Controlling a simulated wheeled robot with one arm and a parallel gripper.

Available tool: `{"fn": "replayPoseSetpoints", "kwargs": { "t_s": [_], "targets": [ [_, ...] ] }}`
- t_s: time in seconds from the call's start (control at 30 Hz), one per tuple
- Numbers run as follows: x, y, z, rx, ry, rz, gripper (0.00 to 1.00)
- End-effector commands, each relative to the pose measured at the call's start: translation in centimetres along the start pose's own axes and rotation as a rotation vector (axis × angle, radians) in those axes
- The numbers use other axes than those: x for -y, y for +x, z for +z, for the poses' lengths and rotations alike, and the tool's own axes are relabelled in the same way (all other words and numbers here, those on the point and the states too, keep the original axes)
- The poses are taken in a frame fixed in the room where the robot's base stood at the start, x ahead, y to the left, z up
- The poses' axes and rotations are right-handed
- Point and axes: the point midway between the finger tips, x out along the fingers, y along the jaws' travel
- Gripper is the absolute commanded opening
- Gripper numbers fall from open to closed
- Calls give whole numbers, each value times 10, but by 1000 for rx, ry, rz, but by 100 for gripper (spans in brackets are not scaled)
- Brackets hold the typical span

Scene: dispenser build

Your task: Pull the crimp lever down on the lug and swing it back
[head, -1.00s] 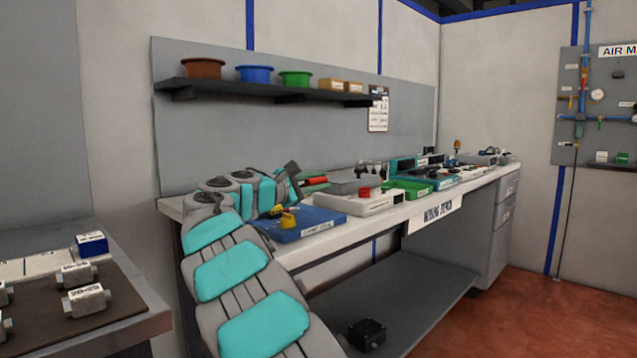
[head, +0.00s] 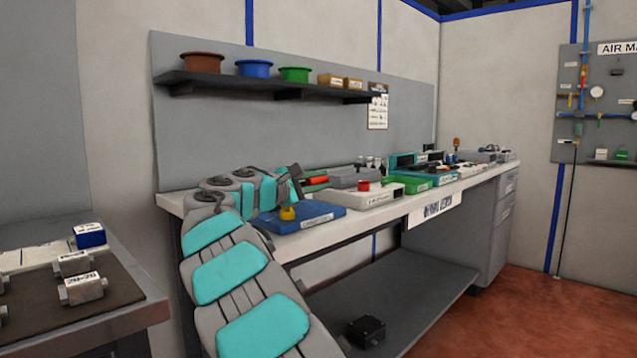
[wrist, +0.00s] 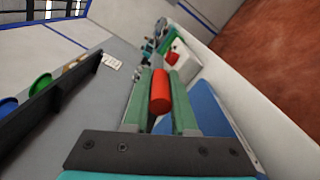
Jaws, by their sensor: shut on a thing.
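The blue tool base (head: 322,217) with a white label sits at the near end of the white bench. A yellow knob (head: 287,213) shows on it. My gripper (head: 320,180) reaches over the bench just behind the base. In the wrist view my gripper's green fingers (wrist: 160,75) are shut on a red cylindrical grip (wrist: 160,95), which looks like the crimp lever's handle. The grip also shows as red between the fingers in the head view (head: 317,180). The blue base lies to the right of the fingers in the wrist view (wrist: 208,110). I cannot make out the lug or the lever's shaft.
Beyond the base stand a white box with a red button (head: 363,185), a green tray (head: 411,184) and other fixtures. A dark shelf (head: 280,88) with coloured bowls is on the back panel. A side table (head: 140,292) with metal blocks stands at left.

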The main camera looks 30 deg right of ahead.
Motion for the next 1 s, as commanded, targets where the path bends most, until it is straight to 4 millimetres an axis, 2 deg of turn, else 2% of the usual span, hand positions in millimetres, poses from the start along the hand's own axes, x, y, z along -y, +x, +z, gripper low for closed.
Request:
{"fn": "replayPoseSetpoints", "kwargs": {
  "t_s": [0.13, 0.17, 0.4, 0.77, 1.0],
  "targets": [
    [-1, 0, 1, 1, -1, -1, 0],
    [-1, 0, 1, 1, -2, -1, 27],
    [-1, 0, 0, 1, -2, 0, 54],
    [-1, -4, 0, 0, -3, 1, 55],
    [-1, -32, 0, -1, -3, 3, 55]
  ]
}}
